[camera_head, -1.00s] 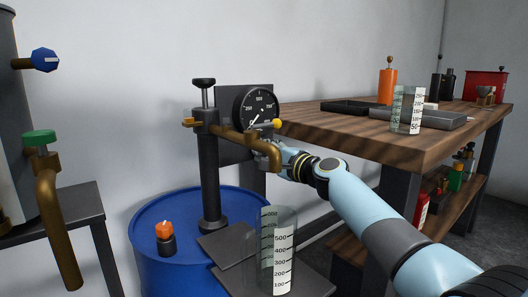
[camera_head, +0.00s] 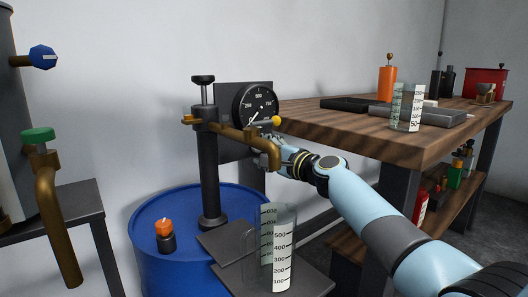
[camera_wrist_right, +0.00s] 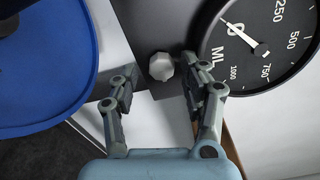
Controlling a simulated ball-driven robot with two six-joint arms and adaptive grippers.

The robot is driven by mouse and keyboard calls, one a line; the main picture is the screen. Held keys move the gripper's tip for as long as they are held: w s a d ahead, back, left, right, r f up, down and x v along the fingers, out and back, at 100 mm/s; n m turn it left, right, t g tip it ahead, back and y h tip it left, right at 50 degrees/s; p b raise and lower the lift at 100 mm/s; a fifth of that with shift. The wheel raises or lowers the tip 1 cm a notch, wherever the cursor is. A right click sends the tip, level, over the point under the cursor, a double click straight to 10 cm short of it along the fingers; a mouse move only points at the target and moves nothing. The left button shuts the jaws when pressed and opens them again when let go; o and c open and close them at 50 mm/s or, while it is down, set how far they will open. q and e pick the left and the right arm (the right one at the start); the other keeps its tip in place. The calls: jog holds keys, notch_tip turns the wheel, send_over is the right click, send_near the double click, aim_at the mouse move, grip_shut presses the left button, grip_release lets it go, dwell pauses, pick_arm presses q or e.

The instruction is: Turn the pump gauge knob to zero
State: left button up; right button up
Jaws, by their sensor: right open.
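The pump gauge (camera_head: 256,104) is a round black dial on a dark panel behind the brass pump spout (camera_head: 250,138). In the right wrist view the gauge (camera_wrist_right: 285,45) shows its white needle pointing up-left, on or close to the zero mark. A pale faceted knob (camera_wrist_right: 160,66) sits on the dark panel beside the gauge. My right gripper (camera_wrist_right: 159,82) is open, its fingers on either side of the knob in the picture; I cannot tell whether they touch it. In the head view the right gripper (camera_head: 284,150) is partly hidden behind the spout. My left gripper is not in view.
The pump stands on a blue drum (camera_head: 170,215). A clear graduated beaker (camera_head: 281,255) stands on a dark plate below the spout. A wooden workbench (camera_head: 420,146) is at the right. A yellow-tipped rod (camera_head: 277,120) shows near the gauge. A pipe with a green valve (camera_head: 38,136) is at the left.

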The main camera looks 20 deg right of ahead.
jog(key=v, duration=0.8)
dwell(0.5)
